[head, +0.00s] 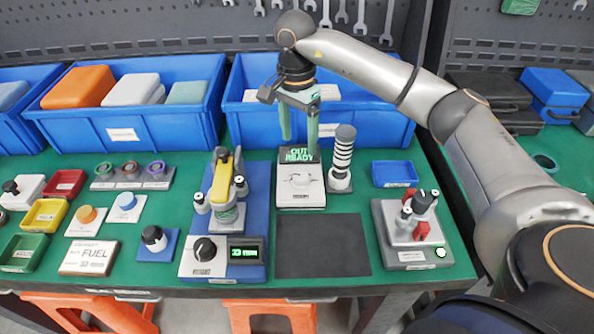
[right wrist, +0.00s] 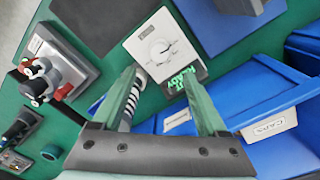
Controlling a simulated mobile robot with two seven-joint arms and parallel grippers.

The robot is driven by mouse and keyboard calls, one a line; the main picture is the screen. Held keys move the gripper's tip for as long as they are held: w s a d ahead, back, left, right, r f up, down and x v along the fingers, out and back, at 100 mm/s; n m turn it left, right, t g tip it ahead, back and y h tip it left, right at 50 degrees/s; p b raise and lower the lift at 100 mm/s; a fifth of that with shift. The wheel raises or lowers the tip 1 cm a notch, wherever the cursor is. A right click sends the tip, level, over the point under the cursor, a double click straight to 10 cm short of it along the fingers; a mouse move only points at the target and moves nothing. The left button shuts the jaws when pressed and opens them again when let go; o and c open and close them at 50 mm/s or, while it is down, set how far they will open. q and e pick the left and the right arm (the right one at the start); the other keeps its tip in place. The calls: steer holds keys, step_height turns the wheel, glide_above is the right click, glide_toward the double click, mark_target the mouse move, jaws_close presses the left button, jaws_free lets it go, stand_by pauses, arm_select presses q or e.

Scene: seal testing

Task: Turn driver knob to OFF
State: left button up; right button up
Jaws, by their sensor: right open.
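A white box-shaped unit (head: 301,199) stands at mid-table with a green-lit display (head: 300,155) reading "OUT READY". I take it to be the driver. Its round white knob (head: 300,181) faces up and also shows in the right wrist view (right wrist: 160,47), with dial marks around it too small to read. My right gripper (head: 299,148) is open, its two green fingers pointing down above and behind the unit, close to the display. In the right wrist view the open fingers (right wrist: 160,78) point toward the unit, with nothing between them; the knob lies beyond the tips. My left gripper is not in view.
A striped post (head: 343,152) stands close right of the unit. Left is a yellow-armed fixture (head: 224,185) with a black knob (head: 204,249). A dark mat (head: 322,245) lies bare in front. Blue bins (head: 365,127) stand behind; a grey fixture (head: 411,240) stands right.

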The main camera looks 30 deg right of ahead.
mark_target(301, 175)
steer(key=f, duration=1)
steer(key=shift+s+d+f, duration=0.1)
steer(key=shift+s, duration=0.15)
jaws_close()
